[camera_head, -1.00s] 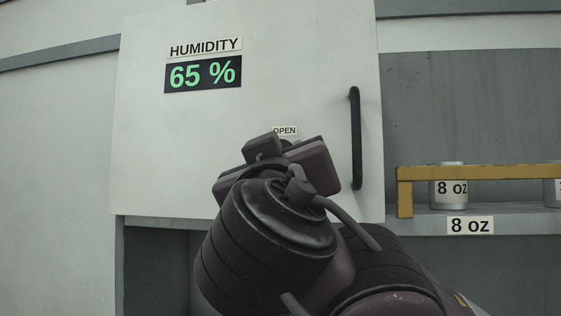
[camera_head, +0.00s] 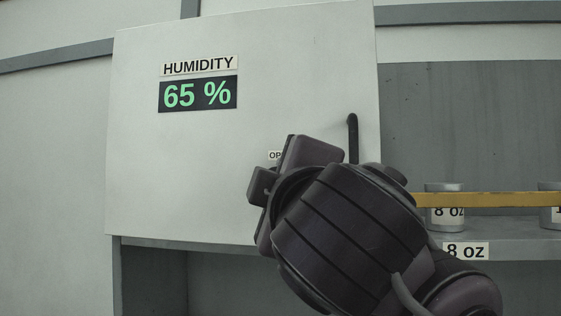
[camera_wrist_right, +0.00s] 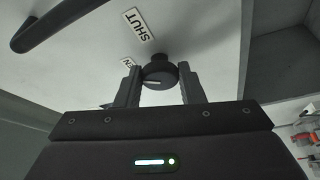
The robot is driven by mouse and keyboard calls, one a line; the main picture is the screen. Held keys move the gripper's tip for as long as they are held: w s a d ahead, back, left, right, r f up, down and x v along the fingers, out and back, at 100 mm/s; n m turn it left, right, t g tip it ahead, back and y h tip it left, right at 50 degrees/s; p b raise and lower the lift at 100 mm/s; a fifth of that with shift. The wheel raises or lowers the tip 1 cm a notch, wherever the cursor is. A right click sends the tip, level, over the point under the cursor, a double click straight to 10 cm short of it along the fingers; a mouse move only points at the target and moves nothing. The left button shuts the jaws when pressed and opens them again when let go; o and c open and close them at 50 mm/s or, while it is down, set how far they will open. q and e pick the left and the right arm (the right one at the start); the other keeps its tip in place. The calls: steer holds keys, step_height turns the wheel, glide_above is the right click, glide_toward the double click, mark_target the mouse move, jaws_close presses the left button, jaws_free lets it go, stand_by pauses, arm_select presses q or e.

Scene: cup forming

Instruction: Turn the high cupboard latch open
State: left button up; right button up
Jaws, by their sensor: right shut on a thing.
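The latch is a round dark knob (camera_wrist_right: 165,68) with a white pointer line, on the underside of the pale cupboard door as my right wrist view shows it. My right gripper (camera_wrist_right: 158,80) has one finger on each side of the knob and is shut on it. The pointer line lies roughly sideways, its outer end to the left. A SHUT label (camera_wrist_right: 138,24) is above and left of the knob. A second label (camera_wrist_right: 128,63), partly hidden by a finger, is left of it; the head view shows the OPEN label (camera_head: 274,155). My right wrist hides the knob there. My left gripper is not in view.
The cupboard door (camera_head: 200,180) has a dark vertical handle (camera_head: 352,138) at its right, just behind my wrist. To the right, a yellow rail (camera_head: 490,199) fronts a shelf with 8 oz cups (camera_head: 444,197). A humidity display (camera_head: 198,94) reads 65 %.

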steer(key=shift+r+n+g+p, duration=0.15)
steer(key=shift+n+g+p, duration=0.55)
steer(key=shift+n+p, duration=1.1)
steer(key=shift+r+n+g+p, duration=0.1)
steer(key=shift+n+g+p, duration=0.6)
steer(key=shift+n+p, duration=1.05)
steer(key=shift+m+p, duration=0.25)
steer(key=shift+p, duration=0.05)
steer(key=o, duration=1)
